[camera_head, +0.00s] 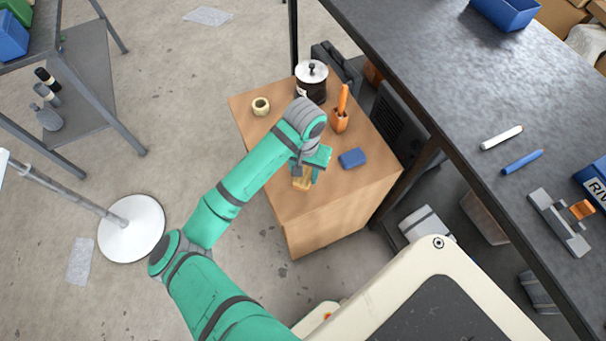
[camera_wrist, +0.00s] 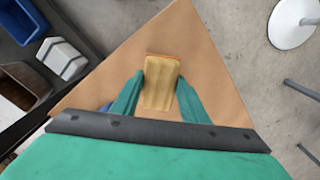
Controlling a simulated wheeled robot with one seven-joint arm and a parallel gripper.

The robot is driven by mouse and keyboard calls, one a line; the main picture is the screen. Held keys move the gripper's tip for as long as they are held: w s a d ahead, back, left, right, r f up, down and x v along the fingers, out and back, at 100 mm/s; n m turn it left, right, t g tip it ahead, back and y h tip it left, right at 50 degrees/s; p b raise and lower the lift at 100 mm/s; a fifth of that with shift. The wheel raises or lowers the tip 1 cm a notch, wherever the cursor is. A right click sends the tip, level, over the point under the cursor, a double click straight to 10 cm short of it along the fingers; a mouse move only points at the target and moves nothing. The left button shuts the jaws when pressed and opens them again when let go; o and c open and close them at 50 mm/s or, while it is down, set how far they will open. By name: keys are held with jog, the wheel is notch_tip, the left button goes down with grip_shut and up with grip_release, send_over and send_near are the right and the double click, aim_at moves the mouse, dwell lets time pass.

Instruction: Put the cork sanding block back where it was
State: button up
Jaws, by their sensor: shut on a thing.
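The cork sanding block (camera_wrist: 160,82) is a tan, yellowish block between the two green fingers of my gripper (camera_wrist: 158,95) in the wrist view. My gripper is shut on it, one finger on each side. In the head view my gripper (camera_head: 303,180) is over the front part of the wooden cabinet top (camera_head: 300,205), and the block (camera_head: 301,184) shows just below the fingers. I cannot tell whether the block touches the top.
On the cabinet top, a blue block (camera_head: 353,159) lies right of my gripper. An orange holder with an orange-handled tool (camera_head: 341,120), a dark jar (camera_head: 311,82) and a small pale ring-shaped piece (camera_head: 261,106) stand farther back. The dark workbench (camera_head: 450,70) borders the right.

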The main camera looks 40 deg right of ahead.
jog(key=shift+w+d+f, duration=0.25)
jog(key=shift+w+f, duration=0.15)
jog(key=shift+f, duration=0.1)
jog(key=shift+w+d+f, duration=0.2)
jog(key=shift+w+f, duration=0.15)
jog(key=shift+f, duration=0.15)
jog(key=shift+w+f, duration=0.15)
jog(key=shift+f, duration=1.6)
jog(key=o, duration=1.1)
jog(key=shift+w+d+f, duration=0.1)
jog(key=shift+w+f, duration=0.05)
notch_tip(320, 180, up, 12)
jog(key=shift+r, duration=0.2)
